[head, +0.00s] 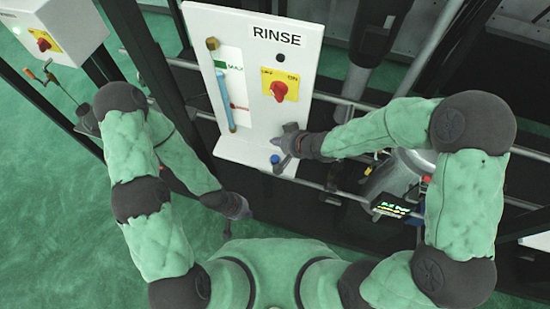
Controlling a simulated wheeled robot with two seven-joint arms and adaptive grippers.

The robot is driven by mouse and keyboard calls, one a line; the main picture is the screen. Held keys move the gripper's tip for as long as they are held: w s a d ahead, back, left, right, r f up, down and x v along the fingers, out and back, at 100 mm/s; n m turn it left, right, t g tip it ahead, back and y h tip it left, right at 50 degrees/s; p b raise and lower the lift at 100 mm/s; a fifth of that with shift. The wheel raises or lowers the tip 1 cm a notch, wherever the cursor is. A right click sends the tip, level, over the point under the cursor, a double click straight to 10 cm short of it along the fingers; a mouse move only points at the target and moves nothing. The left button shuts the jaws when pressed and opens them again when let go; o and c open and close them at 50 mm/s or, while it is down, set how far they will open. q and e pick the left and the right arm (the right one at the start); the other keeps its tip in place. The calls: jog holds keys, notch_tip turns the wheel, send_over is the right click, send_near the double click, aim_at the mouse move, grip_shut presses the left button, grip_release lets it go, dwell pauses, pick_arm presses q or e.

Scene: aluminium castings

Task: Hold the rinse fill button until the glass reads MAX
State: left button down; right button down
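The white RINSE panel (312,62) stands upright at top centre. Its sight glass (223,95) is a slanted tube with brass ends, holding a blue column. The column's top is close beneath the green MAX mark (220,64); a red mark (239,107) is lower. A blue button (275,159) is on the panel's lower ledge. My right gripper (281,148) is at this ledge, its fingers apart and empty, one beside the blue button; I cannot tell whether it touches it. My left gripper (228,228) hangs below the panel, away from it; its fingers are too small to judge.
A red rotary switch (279,91) on a yellow plate is on the panel's right half. Another white box (52,32) with a red switch is at upper left. Rails and dark posts frame the panel. A metal canister (398,172) and a small lit display (392,208) are at right.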

jog(key=b, duration=0.6)
send_over(273, 156)
jog(key=s+d, duration=0.1)
jog(key=d, duration=0.1)
jog(key=f, duration=0.6)
jog(key=shift+s+a+f, duration=0.1)
jog(key=shift+a+f, duration=0.15)
jog(key=shift+f+b, duration=0.6)
jog(key=shift+f, duration=0.15)
jog(key=shift+f, duration=0.15)
jog(key=shift+f, duration=0.3)
jog(key=shift+f+b, duration=0.5)
dwell(1.2)
jog(key=shift+r+p, duration=0.95)
jog(key=shift+p, duration=0.05)
